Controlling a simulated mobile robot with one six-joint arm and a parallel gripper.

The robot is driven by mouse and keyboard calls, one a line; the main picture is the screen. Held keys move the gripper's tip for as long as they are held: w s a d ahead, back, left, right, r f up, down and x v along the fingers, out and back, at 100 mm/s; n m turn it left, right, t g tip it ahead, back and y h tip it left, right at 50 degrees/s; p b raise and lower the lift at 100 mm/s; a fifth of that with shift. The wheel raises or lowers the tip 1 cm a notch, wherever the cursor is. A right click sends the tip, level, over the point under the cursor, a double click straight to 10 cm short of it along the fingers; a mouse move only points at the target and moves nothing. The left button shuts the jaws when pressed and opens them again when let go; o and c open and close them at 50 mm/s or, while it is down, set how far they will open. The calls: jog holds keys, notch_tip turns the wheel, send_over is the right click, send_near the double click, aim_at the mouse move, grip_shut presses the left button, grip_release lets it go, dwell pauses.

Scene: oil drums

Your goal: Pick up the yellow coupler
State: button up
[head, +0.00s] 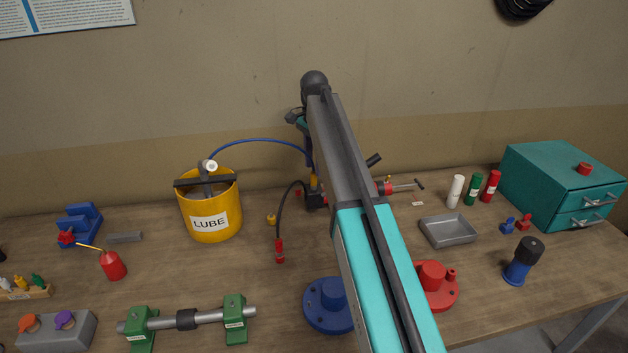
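A small yellow piece (314,183) stands upright at the lower end of the blue hose, on a dark block just left of my arm; it may be the yellow coupler. Another small yellow piece (271,219) lies on the bench right of the lube bucket. I cannot tell for sure which is the coupler. My arm rises from the lower right to a dark joint at the top centre. My gripper is hidden behind the arm, so its fingers and its distance from either piece do not show.
A yellow LUBE bucket (210,208) stands left of centre, with the blue hose (255,141) arching from it. Blue (328,305) and red (436,286) flanged parts flank my arm. A grey tray (448,231) and teal drawers (563,185) are right.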

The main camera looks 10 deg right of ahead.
aim_at(314, 173)
jog(key=shift+f, duration=0.25)
jog(key=shift+s+a+f+p, duration=0.1)
jog(key=shift+f+p, duration=0.7)
jog(key=shift+f, duration=0.1)
jog(key=shift+f+p, duration=0.45)
jog(key=shift+f, duration=1.1)
grip_shut()
jog(key=shift+r, duration=0.2)
